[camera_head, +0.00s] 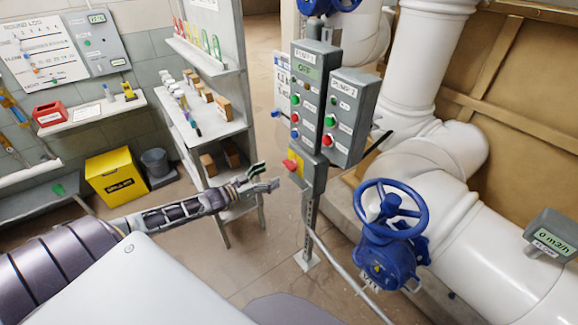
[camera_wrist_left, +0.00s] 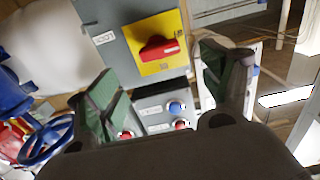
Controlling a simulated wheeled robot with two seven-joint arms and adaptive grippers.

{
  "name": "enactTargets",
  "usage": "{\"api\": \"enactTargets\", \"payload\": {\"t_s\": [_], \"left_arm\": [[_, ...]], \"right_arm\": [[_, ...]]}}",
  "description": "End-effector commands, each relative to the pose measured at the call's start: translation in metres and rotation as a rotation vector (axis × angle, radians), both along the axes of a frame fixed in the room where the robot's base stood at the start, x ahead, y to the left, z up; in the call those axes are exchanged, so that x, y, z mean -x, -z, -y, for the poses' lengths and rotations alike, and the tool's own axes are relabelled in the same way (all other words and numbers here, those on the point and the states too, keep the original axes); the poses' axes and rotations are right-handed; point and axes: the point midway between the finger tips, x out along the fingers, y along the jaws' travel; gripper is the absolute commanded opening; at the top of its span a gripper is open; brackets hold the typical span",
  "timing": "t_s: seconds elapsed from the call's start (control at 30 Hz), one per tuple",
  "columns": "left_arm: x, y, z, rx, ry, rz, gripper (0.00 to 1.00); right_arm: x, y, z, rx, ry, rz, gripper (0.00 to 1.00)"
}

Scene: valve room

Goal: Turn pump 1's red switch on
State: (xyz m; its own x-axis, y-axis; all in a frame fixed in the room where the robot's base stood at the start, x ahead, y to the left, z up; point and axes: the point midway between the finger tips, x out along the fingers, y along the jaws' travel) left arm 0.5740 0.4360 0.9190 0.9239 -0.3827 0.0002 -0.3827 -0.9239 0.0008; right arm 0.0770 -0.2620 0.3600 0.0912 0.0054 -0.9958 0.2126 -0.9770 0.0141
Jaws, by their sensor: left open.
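The red switch (camera_head: 290,165) is a handle on a yellow plate (camera_head: 298,157) at the lower part of the grey pump 1 box (camera_head: 309,117). The box's small green display seems to read OFF. My left gripper (camera_head: 269,176) is open and empty, just left of and slightly below the switch, apart from it. In the left wrist view the red switch (camera_wrist_left: 158,48) shows large on its yellow plate (camera_wrist_left: 146,27), beyond the gap between the open fingers. The handle lies roughly sideways in that picture. My right gripper is in neither view.
A second grey pump box (camera_head: 351,115) with buttons stands right beside pump 1's. Below are the thin post (camera_head: 310,215) and a blue handwheel valve (camera_head: 390,210) on white pipes. A shelf unit (camera_head: 205,120) stands behind my left gripper. Floor between is clear.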

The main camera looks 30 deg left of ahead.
Motion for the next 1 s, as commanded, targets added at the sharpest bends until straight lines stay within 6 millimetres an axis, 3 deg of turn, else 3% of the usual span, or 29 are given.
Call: {"api": "enactTargets", "payload": {"t_s": [1.0], "left_arm": [[-0.057,-0.001,0.023,0.000,0.000,0.001,0.80]], "right_arm": [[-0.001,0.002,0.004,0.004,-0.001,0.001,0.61]]}}
